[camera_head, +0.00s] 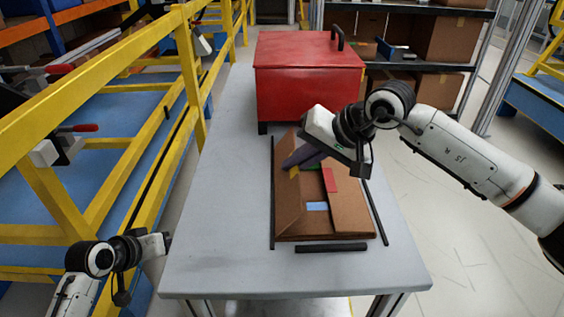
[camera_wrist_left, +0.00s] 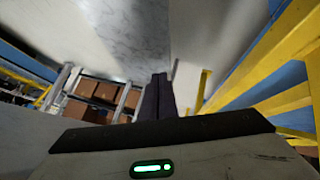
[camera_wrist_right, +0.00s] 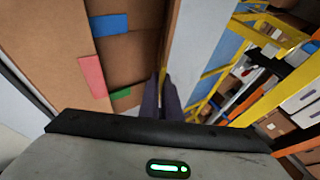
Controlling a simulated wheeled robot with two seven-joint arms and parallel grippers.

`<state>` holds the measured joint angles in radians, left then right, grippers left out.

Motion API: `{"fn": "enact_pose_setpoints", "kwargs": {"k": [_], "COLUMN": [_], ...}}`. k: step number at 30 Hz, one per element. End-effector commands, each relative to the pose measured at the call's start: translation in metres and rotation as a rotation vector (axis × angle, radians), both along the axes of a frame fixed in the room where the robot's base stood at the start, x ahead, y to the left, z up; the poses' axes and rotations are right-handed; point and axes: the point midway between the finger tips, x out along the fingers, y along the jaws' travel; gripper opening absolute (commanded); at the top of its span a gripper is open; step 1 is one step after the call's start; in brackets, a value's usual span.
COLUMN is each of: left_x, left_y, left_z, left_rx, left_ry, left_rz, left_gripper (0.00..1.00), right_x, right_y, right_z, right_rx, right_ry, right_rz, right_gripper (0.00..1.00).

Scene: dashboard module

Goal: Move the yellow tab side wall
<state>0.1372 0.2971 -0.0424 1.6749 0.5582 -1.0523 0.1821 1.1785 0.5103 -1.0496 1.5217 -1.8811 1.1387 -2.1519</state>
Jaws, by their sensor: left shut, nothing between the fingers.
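A brown cardboard box (camera_head: 342,221) lies on the grey table. Its left side wall (camera_head: 288,208) slopes, and a small yellow tab (camera_head: 294,172) shows at it, just under my right gripper (camera_head: 290,163). The right fingers (camera_wrist_right: 163,94) are at the upper edge of this wall; whether they pinch it is unclear. A red tab (camera_head: 329,180), a blue tab (camera_head: 316,206) and a green tab (camera_head: 311,168) also mark the box; they show in the right wrist view too. My left gripper (camera_head: 167,241) is shut and empty, off the table's left edge (camera_wrist_left: 157,95).
A red case (camera_head: 310,80) with a black handle stands at the back of the table. Black strips (camera_head: 332,248) lie around the box. Yellow railing (camera_head: 187,85) runs along the left. The table front (camera_head: 225,265) is clear.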

Motion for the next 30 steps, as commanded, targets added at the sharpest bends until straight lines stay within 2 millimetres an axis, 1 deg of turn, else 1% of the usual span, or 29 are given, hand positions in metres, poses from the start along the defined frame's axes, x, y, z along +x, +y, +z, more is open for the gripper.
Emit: {"fn": "enact_pose_setpoints", "kwargs": {"k": [1,2,3,5,6,7,8,9,11,12,15,18,21,24,27,30], "left_x": [0.025,0.037,0.051,0.069,0.078,0.083,0.085,0.086,0.085,0.082,0.07,0.052,0.031,0.012,-0.004,-0.015], "left_y": [0.004,0.006,0.008,0.01,0.006,-0.004,-0.018,-0.041,-0.072,-0.091,-0.133,-0.166,-0.188,-0.199,-0.203,-0.203], "left_z": [0.037,0.056,0.081,0.119,0.143,0.158,0.171,0.187,0.209,0.224,0.259,0.288,0.311,0.328,0.34,0.348], "left_rx": [-0.022,-0.036,-0.055,-0.084,-0.108,-0.127,-0.149,-0.173,-0.201,-0.212,-0.219,-0.193,-0.14,-0.075,-0.011,0.037], "left_ry": [-0.043,-0.063,-0.086,-0.122,-0.137,-0.138,-0.13,-0.111,-0.076,-0.053,0.014,0.088,0.161,0.224,0.273,0.304], "left_rz": [0.013,0.019,0.025,0.034,0.029,0.015,-0.007,-0.042,-0.091,-0.123,-0.194,-0.249,-0.28,-0.286,-0.275,-0.258], "left_gripper": [0.0,0.0,0.0,0.0,0.0,0.0,0.0,0.0,0.0,0.0,0.0,0.0,0.0,0.0,0.0,0.0], "right_x": [0.0,0.0,0.0,0.0,0.0,0.0,0.0,0.0,0.0,0.0,0.0,0.0,0.0,0.0,0.0,0.0], "right_y": [0.0,0.0,0.0,0.0,0.0,0.0,0.0,0.0,0.0,0.0,0.0,0.0,0.0,0.0,0.0,0.0], "right_z": [0.001,0.001,0.001,0.001,0.001,0.001,0.001,0.001,0.001,0.001,0.001,0.001,0.0,0.0,0.0,0.0], "right_rx": [0.001,0.001,0.001,0.001,0.001,0.001,0.001,0.001,0.001,0.001,0.001,0.001,0.001,0.001,0.001,0.001], "right_ry": [-0.001,-0.001,-0.001,-0.001,-0.001,-0.001,0.0,0.0,0.0,0.0,0.0,0.0,0.0,0.0,0.0,0.0], "right_rz": [0.0,0.0,0.0,0.0,0.0,0.0,0.0,0.0,0.0,0.0,0.0,0.0,0.0,0.0,0.0,0.0], "right_gripper": [0.0,0.0,0.0,0.0,0.0,0.0,0.0,0.0,0.0,0.0,0.0,0.0,0.0,0.0,0.0,0.0]}}
